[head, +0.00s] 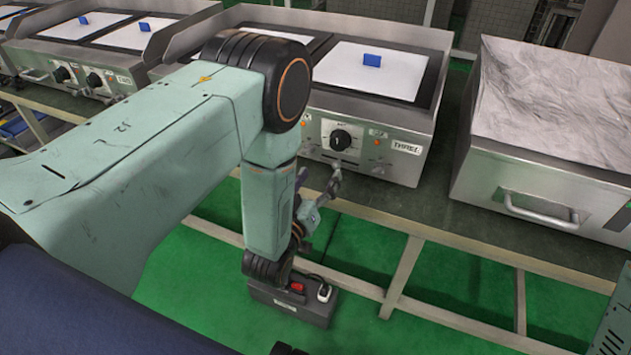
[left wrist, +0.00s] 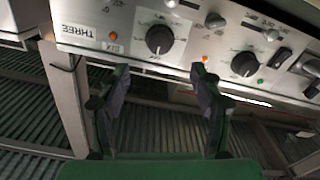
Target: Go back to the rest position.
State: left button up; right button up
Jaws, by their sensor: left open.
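My left gripper (head: 320,188) is in front of the heating unit labelled THREE (head: 382,150), just below its control panel. In the left wrist view my left gripper (left wrist: 160,72) is open, its two dark fingers apart with nothing between them. A black knob (left wrist: 160,40) on the panel lies just beyond the fingertips, and I see no contact. In the head view a black knob (head: 340,140) shows above the gripper. My left arm hides the left part of this panel. My right gripper is not in view.
A steel box with a handle (head: 540,210) stands right of the unit. Another heating unit (head: 88,72) stands at the left. A metal frame rail (head: 460,255) runs below the units. A dark box with a red switch (head: 292,300) sits low, beneath my arm. Green floor shows below.

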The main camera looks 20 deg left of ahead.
pick_arm(q)
jog(key=shift+s, duration=0.65)
jog(key=s+a+f+m+g, duration=0.2)
jog(key=s+f+g, duration=0.9)
jog(key=s+f, duration=0.4)
jog(key=s+a+r+g, duration=0.1)
jog(key=s+g, duration=0.6)
jog(key=s, duration=1.3)
jog(key=shift+a+r, duration=0.15)
